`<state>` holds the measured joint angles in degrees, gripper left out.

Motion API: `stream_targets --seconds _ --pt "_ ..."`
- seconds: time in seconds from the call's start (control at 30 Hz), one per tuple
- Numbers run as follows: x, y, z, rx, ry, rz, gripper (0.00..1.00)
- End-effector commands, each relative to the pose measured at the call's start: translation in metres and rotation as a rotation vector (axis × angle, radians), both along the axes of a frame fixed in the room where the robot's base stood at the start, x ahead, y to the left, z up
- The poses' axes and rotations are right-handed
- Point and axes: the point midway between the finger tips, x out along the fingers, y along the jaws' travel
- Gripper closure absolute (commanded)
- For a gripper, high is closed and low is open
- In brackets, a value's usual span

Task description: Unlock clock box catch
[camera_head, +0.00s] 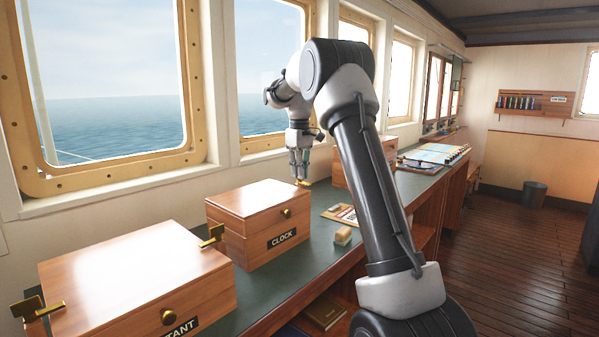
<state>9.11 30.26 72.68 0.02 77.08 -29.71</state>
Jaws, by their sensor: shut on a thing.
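The wooden clock box (255,202) stands on the green counter with its lid down. Its front has a round brass knob and a dark "CLOCK" label (282,239). A brass catch (211,237) sticks out at the box's left front side. My gripper (302,178) points down just beyond the box's far right corner. Its fingers are shut on a small brass piece (304,183). The piece is small here, and I cannot tell for certain whether it is a catch of the clock box. The fingers' exact contact is hard to see.
Another lidded wooden box (125,270) with a brass catch stands at the near left. A third box (347,175) is partly hidden behind my arm. Windows line the left wall.

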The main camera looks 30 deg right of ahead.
Motion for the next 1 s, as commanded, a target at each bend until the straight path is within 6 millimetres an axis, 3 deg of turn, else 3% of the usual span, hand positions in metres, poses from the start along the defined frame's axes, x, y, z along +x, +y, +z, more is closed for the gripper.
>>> stream_targets --seconds 0.37,0.5,0.83,1.0 --pt "0.000 0.000 0.001 -0.002 -0.003 0.006 1.00" --pt "0.000 0.000 0.001 -0.001 -0.003 0.005 0.74" --pt "0.000 0.000 0.002 -0.001 -0.001 0.004 0.74" --pt "0.001 0.000 0.023 -0.002 -0.004 0.004 0.74"
